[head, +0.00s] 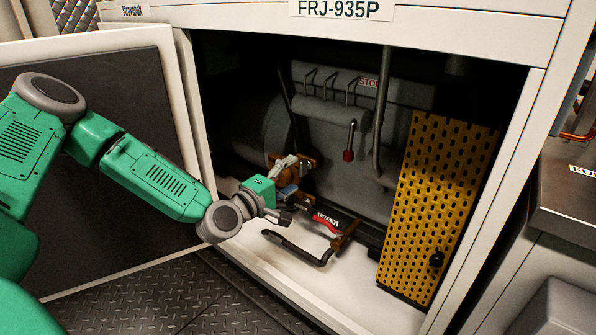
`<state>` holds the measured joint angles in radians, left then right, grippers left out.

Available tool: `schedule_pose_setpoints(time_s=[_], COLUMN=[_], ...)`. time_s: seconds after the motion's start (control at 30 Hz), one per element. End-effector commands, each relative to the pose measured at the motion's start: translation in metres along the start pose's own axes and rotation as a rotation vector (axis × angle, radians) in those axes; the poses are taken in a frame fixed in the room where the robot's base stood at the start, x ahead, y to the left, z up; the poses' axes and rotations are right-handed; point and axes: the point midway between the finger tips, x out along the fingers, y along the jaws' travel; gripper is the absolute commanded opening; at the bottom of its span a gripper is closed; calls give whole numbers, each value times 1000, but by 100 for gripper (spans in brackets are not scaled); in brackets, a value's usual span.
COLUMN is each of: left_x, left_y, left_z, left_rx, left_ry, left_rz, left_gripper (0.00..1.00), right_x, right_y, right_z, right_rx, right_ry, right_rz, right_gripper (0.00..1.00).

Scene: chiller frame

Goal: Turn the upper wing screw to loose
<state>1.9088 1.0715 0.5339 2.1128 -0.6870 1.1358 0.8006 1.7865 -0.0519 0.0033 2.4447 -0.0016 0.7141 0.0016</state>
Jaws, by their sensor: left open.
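My left gripper (286,203) reaches into the open chiller frame from the left and is open. Its fingers are small and dark here, close to an orange-brown bracket (305,163) with pale metal parts. I cannot tell whether they touch it. I cannot make out the upper wing screw for certain; the parts around the bracket are small and partly behind my gripper. A black knob (436,260) sits low on the yellow perforated panel (440,190), well to the right of my gripper. My right gripper is not in view.
The open door (100,260) stands on the left, behind my arm. A red-marked bar (326,223) and a black bent handle (297,248) lie low in front of my gripper. A red-tipped lever (349,140) hangs above. The pale cabinet floor (375,300) is clear in front.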

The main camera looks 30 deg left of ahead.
Motion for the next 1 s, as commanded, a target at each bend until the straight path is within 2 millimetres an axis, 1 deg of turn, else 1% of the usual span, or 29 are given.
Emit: schedule_pose_setpoints(time_s=[0.03,0.2,0.3,0.4,0.57,1.0], left_x=[-12,-48,-64,-75,-83,-83], left_y=[0,-1,-2,-2,-2,-3], left_z=[-1,-3,-3,-4,-3,-3], left_rx=[-6,-6,-6,-4,-3,-3], left_ry=[3,5,5,5,3,3], left_rz=[0,-1,0,-1,-1,-2], left_gripper=[59,59,59,59,59,59], right_x=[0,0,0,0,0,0], right_y=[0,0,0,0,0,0], right_z=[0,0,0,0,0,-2], right_rx=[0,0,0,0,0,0], right_ry=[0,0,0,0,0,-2], right_rz=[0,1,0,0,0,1], right_gripper=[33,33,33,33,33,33])
